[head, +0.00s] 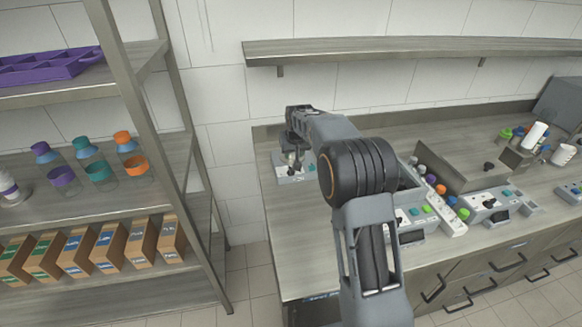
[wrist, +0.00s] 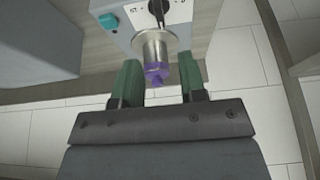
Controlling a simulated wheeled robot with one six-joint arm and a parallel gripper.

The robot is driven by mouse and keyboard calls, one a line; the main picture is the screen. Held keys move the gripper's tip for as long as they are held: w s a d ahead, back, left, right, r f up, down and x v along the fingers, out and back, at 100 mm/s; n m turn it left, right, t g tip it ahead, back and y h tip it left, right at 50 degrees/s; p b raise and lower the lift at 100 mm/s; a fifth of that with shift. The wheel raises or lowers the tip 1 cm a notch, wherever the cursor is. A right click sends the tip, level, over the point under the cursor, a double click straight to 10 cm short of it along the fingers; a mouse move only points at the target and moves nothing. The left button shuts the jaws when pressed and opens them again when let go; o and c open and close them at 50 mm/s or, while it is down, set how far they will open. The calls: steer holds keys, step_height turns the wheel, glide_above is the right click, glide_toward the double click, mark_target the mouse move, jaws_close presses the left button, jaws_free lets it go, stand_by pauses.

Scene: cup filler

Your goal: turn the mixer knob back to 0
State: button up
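The mixer (wrist: 122,38) is a grey box at the top of the wrist view, with a teal button (wrist: 108,21) and a pale panel. A black knob (wrist: 158,8) sits on that panel, partly cut off by the top edge; its setting is not readable. A metal cylinder with a purple end (wrist: 157,75) sticks out from the box. My gripper (wrist: 159,63) is open, its green fingers on either side of the cylinder, with gaps visible. In the head view the mixer (head: 284,178) stands at the bench's back left, partly hidden by my gripper (head: 293,160).
More devices with coloured buttons (head: 416,218) and a row of coloured-capped items stand to the right on the bench (head: 300,240). A wall shelf (head: 400,48) runs above. A rack (head: 185,150) with bottles and boxes stands left. The bench's front left is clear.

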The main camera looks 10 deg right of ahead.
mark_target(291, 170)
steer(key=p+x, duration=0.1)
steer(key=x, duration=1)
steer(key=shift+p, duration=0.3)
jaws_close()
